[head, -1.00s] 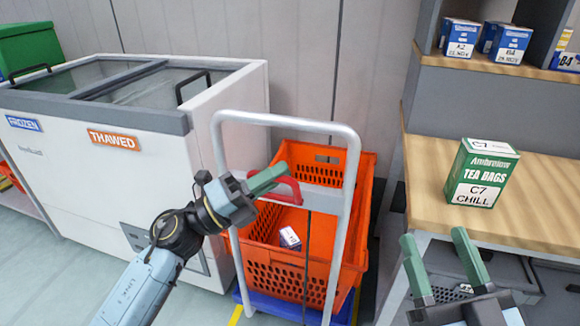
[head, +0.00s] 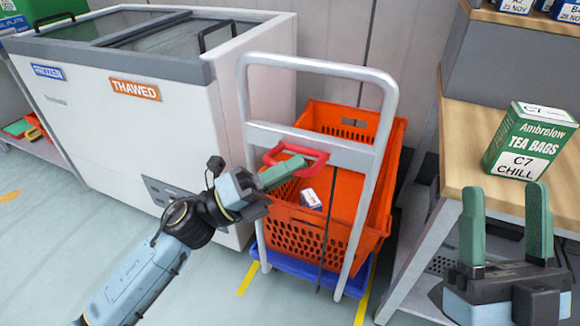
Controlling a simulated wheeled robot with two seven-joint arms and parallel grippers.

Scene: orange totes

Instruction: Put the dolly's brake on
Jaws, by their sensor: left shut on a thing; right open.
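The dolly (head: 391,105) has a tall grey push frame with a crossbar and a blue base (head: 305,272). A red brake lever (head: 318,158) sits at the crossbar, towards its left side. My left gripper (head: 284,172), with green fingers, is shut on the red lever. The fingers hide part of the lever, and its exact angle is hard to tell. My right gripper (head: 506,225) is open and empty at the lower right, in front of the workbench and apart from the dolly.
An orange tote (head: 372,190) on the dolly holds a small white and blue box (head: 311,199). A white chest freezer (head: 110,130) stands left. A workbench (head: 462,130) with a green tea box (head: 530,142) stands right. Yellow lines (head: 247,278) mark the floor, which is clear at front left.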

